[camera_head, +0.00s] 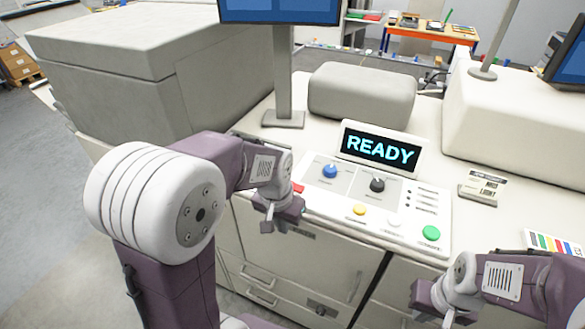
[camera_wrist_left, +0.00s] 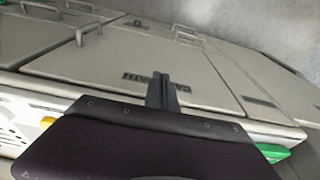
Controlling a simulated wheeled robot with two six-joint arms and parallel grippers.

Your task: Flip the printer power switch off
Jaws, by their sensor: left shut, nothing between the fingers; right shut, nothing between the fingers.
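The printer's control panel (camera_head: 370,203) carries a lit display (camera_head: 378,149) reading "READY". It has a blue knob (camera_head: 330,171), a black knob (camera_head: 377,185), a yellow button (camera_head: 360,209), a white button (camera_head: 394,219) and a green button (camera_head: 431,233). A red part (camera_head: 298,187) shows at its left edge, partly hidden by my left gripper. I cannot tell which control is the power switch. My left gripper (camera_head: 268,224) is shut and empty by the panel's front left corner; its fingers (camera_wrist_left: 161,88) show before the cabinet front. My right gripper (camera_head: 447,319) is shut and empty, in front of the cabinet.
The cabinet front (camera_head: 300,262) with handles lies below the panel. A monitor post (camera_head: 283,80) and a rounded grey cover (camera_head: 362,92) stand behind it. A large grey housing (camera_head: 130,70) is at left. A colour chart (camera_head: 553,242) lies at right.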

